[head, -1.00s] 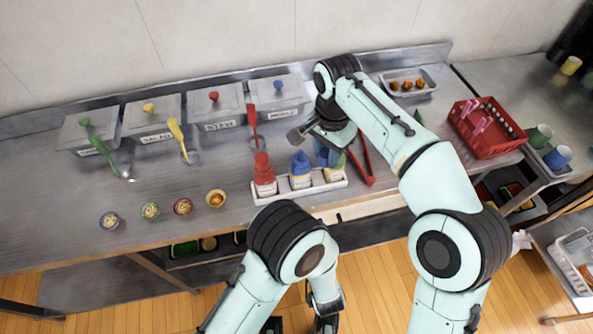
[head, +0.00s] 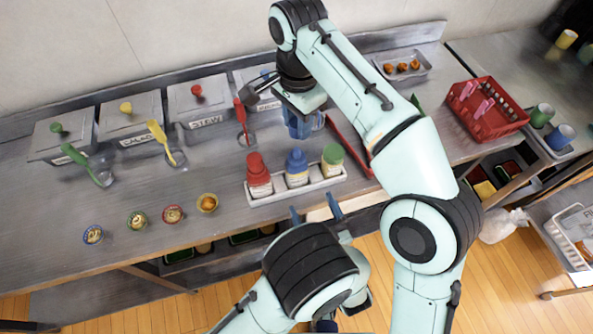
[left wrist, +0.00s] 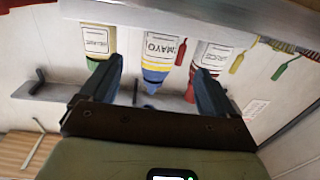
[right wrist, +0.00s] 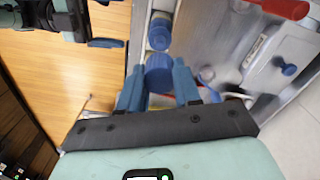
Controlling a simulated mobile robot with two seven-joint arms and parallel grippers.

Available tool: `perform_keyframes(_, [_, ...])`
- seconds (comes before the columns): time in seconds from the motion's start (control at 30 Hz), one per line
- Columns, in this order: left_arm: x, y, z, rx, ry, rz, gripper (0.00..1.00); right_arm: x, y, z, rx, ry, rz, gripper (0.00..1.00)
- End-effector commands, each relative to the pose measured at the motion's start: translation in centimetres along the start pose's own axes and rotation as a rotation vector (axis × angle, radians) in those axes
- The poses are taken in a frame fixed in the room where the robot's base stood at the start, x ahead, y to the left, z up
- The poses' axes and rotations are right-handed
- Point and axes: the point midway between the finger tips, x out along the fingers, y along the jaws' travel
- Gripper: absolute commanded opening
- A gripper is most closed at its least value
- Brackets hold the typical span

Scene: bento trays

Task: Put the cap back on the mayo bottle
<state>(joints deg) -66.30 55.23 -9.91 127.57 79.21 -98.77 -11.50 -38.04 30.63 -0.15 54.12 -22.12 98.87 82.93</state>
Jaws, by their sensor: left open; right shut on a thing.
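The mayo bottle (head: 297,168), blue-topped with a cream label, stands upright in a white tray (head: 297,190), between a red bottle (head: 258,176) and a green-topped bottle (head: 332,160). In the left wrist view its MAYO label (left wrist: 163,48) faces me. My left gripper (head: 316,210) is open and empty, its fingers pointing at the front of the tray. My right gripper (head: 304,124) is above the counter behind the bottles. In the right wrist view it is shut on a blue round piece that looks like the cap (right wrist: 158,74). The mayo bottle's blue top (right wrist: 160,34) appears beyond it, apart.
Grey lidded bins (head: 200,105) line the back wall. A red basket (head: 485,112) stands at the right. Several small cups (head: 207,203) sit front left.

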Motion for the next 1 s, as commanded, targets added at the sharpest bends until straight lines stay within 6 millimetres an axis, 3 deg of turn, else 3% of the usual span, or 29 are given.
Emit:
perform_keyframes(0.3, [6.1, -0.1, 0.0, -0.001, 0.0, -0.005, 0.89, 0.0, 0.0, 0.0, -0.001, 0.0, 0.0, 0.05])
perform_keyframes(0.5, [9.1, -0.1, 0.0, -0.001, 0.0, -0.003, 0.89, 0.0, 0.0, 0.0, -0.001, 0.0, 0.0, 0.05])
perform_keyframes(0.7, [10.5, -0.1, 0.0, 0.0, 0.0, -0.001, 0.89, 0.0, 0.0, 0.0, -0.001, 0.0, 0.0, 0.05])
perform_keyframes(1.0, [10.7, 0.0, 0.0, 0.0, -0.001, 0.0, 0.89, 0.0, 0.0, 0.0, -0.001, 0.0, 0.0, 0.05])
